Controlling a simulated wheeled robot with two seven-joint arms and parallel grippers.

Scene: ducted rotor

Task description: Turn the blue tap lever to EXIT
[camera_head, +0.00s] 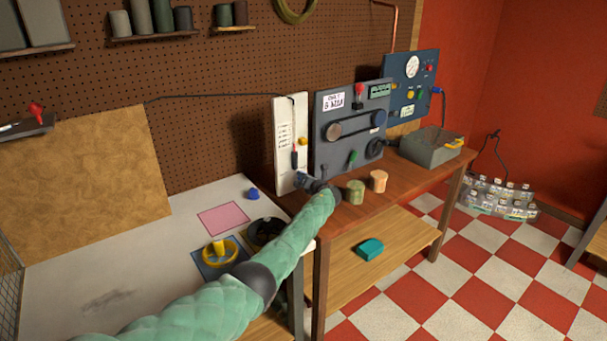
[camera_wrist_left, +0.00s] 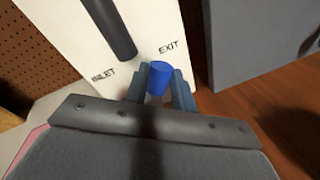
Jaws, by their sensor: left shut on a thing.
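The blue tap lever (camera_wrist_left: 158,77) shows in the left wrist view as a blue cap at the foot of a white panel (camera_wrist_left: 150,20). It lies just below the printed word EXIT and to the right of the word INLET. My left gripper (camera_wrist_left: 160,90) is shut on the lever, with one finger on each side of it. In the head view, my left gripper (camera_head: 308,183) is at the lower front of the white panel (camera_head: 284,125), and the lever is hidden there. The lever's pivot is not visible. My right gripper is not in view.
A black cylinder (camera_wrist_left: 108,28) hangs on the panel above the lever. A grey machine panel (camera_head: 336,148) stands close to the right. A green can (camera_head: 355,192) and a tan can (camera_head: 378,181) stand on the wooden bench right of my gripper.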

